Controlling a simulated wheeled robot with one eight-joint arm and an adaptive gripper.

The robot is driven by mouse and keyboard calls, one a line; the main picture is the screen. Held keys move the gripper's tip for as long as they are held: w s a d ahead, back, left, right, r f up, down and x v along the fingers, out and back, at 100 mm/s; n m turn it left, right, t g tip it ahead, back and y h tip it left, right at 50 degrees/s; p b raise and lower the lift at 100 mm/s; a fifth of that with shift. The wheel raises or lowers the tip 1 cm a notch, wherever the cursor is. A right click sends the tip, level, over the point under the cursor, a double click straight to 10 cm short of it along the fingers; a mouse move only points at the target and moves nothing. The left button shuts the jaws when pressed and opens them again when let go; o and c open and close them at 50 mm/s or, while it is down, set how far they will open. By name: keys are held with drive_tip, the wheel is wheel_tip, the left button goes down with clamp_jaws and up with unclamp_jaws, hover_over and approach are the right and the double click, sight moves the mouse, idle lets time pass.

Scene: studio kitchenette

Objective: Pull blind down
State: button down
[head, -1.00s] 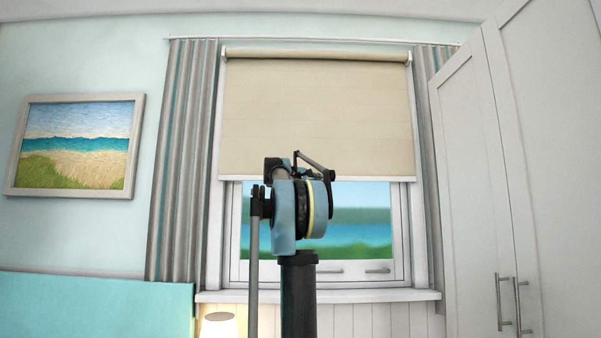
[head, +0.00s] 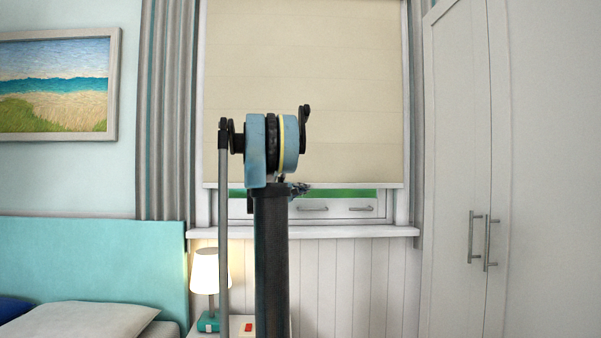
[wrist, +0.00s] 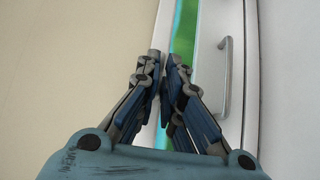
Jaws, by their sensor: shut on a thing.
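The beige roller blind (head: 350,110) covers most of the window in the head view. Its white bottom bar (head: 365,185) hangs a little above the sill, with a thin strip of green outside view under it. In the wrist view the blind (wrist: 70,60) fills the left side, and its bar (wrist: 162,22) runs up between my fingertips. My gripper (wrist: 166,72) is shut on this bar. In the head view my gripper (head: 299,188) shows only partly, behind my arm, at the bar's height. The exact finger contact is partly hidden.
The window sill (head: 340,232) and the window handles (head: 312,208) are just below the bar. A tall white cupboard (head: 455,130) stands at the right. A curtain (head: 166,110), a lit lamp (head: 205,270) and a bed headboard (head: 90,260) are at the left.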

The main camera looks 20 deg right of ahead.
wheel_tip(320, 180, down, 12)
drive_tip(key=shift+f, duration=0.1)
idle(0.5)
drive_tip(key=c, duration=1.8)
unclamp_jaws()
drive_tip(key=shift+v, duration=6.05)
drive_tip(key=shift+c, duration=0.4)
